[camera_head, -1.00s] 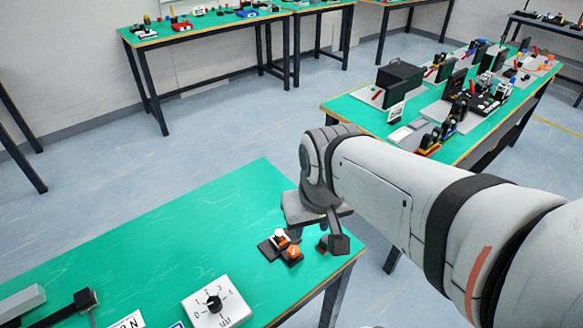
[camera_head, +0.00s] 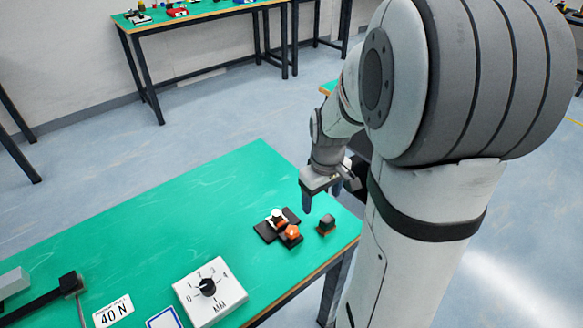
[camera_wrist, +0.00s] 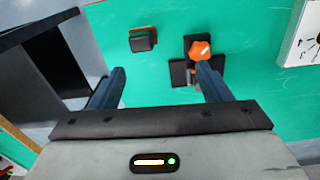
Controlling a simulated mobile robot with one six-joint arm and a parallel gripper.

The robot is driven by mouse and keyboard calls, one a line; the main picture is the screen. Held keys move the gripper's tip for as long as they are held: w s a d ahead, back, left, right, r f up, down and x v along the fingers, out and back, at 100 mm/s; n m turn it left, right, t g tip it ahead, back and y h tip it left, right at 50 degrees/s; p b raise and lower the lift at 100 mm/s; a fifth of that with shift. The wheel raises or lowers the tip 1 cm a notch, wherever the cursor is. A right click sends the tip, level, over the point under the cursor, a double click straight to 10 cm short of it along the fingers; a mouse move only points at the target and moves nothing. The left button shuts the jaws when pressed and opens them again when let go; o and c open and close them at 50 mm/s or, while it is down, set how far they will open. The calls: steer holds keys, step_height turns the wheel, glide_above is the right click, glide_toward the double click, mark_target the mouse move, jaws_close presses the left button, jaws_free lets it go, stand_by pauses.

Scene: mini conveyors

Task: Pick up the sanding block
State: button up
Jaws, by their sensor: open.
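The sanding block is most likely the small dark grey block with a brown underside (camera_head: 326,225). It lies on the green table near its right edge, and it also shows in the wrist view (camera_wrist: 142,40), at the upper left of centre. My gripper (camera_head: 328,190) is open and empty, above the table's right edge. In the wrist view its two blue fingers (camera_wrist: 161,73) stand wide apart. The block lies ahead of the fingertips, between their lines and nearer the left one, touching neither.
An orange knob (camera_head: 291,232) on a dark base sits just left of the block; in the wrist view the right finger overlaps it. A white dial box (camera_head: 210,292) and a "40 N" label (camera_head: 113,312) lie nearer. Left of these objects, the green table (camera_head: 150,230) is mostly clear.

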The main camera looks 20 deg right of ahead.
steer(key=b, duration=0.1)
glide_above(328, 219)
steer(key=shift+n+g, duration=0.3)
steer(key=shift+n, duration=0.1)
steer(key=f, duration=0.5)
steer(key=shift+w+a+f, duration=0.1)
steer(key=shift+a+f, duration=0.1)
steer(key=shift+f, duration=0.2)
step_height(328, 219, down, 8)
steer(key=shift+d+r+b, duration=0.1)
steer(key=shift+d+b, duration=0.05)
steer(key=shift+b, duration=0.15)
steer(key=c, duration=1.2)
steer(key=shift+o, duration=0.2)
step_height(328, 219, up, 10)
steer(key=shift+r+p, duration=0.1)
steer(key=shift+p, duration=0.4)
